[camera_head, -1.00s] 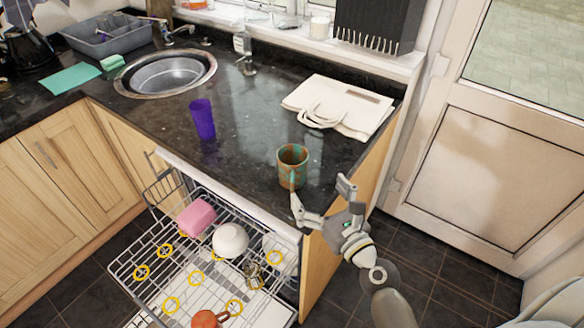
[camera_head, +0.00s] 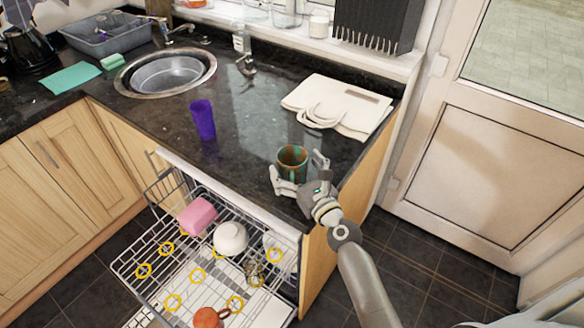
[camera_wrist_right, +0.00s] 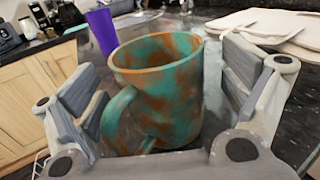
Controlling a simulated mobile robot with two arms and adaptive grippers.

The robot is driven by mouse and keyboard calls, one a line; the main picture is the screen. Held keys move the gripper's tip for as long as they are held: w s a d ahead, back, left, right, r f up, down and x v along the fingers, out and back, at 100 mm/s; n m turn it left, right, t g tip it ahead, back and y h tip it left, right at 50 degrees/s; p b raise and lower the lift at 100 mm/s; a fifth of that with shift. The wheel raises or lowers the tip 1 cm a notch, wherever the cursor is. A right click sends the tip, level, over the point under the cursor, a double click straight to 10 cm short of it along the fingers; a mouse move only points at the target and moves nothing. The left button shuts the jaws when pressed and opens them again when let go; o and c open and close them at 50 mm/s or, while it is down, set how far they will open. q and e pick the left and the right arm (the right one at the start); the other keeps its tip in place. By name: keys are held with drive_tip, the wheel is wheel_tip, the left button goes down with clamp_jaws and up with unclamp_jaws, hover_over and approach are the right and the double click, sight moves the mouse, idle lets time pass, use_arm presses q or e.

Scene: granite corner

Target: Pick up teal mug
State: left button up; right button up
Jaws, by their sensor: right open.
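The teal mug (camera_head: 292,163), mottled with brown, stands upright on the dark granite counter near its front right corner. My right gripper (camera_head: 299,172) is open, with one finger on each side of the mug. In the right wrist view the mug (camera_wrist_right: 160,85) sits between the open fingers, its handle turned to the lower left. Gaps show between the mug and the fingers. My left gripper is not in view.
A purple cup (camera_head: 203,119) stands left of the mug. A folded cream bag (camera_head: 338,105) lies behind it. The open dishwasher rack (camera_head: 150,290) below holds a white bowl (camera_head: 230,238) and a pink item (camera_head: 198,215). A sink (camera_head: 165,74) is at the back left.

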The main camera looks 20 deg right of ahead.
drive_tip(key=shift+w, duration=0.1)
drive_tip(key=c, duration=1.3)
drive_tip(key=shift+o, duration=0.2)
drive_tip(key=shift+r, duration=0.2)
